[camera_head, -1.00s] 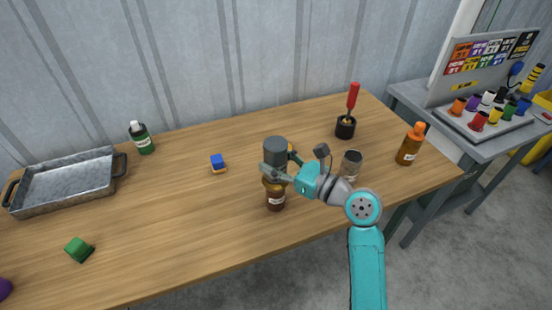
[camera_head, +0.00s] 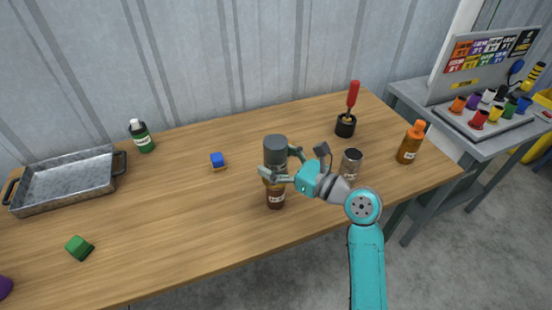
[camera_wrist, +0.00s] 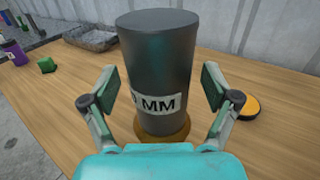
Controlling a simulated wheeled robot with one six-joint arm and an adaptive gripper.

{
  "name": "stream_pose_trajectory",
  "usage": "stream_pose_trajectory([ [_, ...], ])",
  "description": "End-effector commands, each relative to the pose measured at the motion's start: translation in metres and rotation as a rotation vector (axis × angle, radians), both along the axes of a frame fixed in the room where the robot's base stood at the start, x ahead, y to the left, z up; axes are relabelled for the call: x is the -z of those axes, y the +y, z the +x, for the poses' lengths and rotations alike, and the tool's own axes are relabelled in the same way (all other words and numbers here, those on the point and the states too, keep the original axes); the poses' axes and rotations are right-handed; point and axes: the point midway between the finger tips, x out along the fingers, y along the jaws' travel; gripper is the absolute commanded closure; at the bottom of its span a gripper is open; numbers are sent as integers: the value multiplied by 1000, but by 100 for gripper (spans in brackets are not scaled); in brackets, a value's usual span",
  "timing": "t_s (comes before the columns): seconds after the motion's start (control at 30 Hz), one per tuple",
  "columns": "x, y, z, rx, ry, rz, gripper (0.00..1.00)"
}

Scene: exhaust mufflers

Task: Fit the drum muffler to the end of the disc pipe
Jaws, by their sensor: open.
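A dark grey cylinder (camera_head: 275,149), which I take to be the drum muffler, stands upright on top of a brown, bottle-like piece with a white label (camera_head: 276,197). In the wrist view the cylinder (camera_wrist: 157,60) fills the middle and has a white label reading "MM", above a round brown part (camera_wrist: 180,137). My gripper (camera_head: 277,171) is open around the cylinder. In the wrist view a gap shows between the cylinder and each finger of my gripper (camera_wrist: 158,88). I cannot tell which piece is the disc pipe; the joint is partly hidden by my fingers.
An orange-topped disc (camera_wrist: 240,105) lies right of the cylinder. A grey metal cup (camera_head: 351,162) stands close beside my wrist, with an orange bottle (camera_head: 411,143) further right. A red-handled tool (camera_head: 352,97) stands in a black holder behind.

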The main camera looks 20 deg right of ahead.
Motion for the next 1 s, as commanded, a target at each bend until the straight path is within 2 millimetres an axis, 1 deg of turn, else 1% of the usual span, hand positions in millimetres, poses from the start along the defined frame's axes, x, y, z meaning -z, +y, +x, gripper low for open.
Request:
stream_pose_trajectory([
  [0.17,1,-7,-10,2,2,1,13],
  [0.27,0,-17,-24,4,1,1,13],
  [0.5,0,-43,-64,5,1,1,13],
  [0.6,1,-51,-78,4,1,0,13],
  [0.8,0,-62,-95,3,1,1,13],
  [1.0,0,-65,-101,0,1,1,13],
])
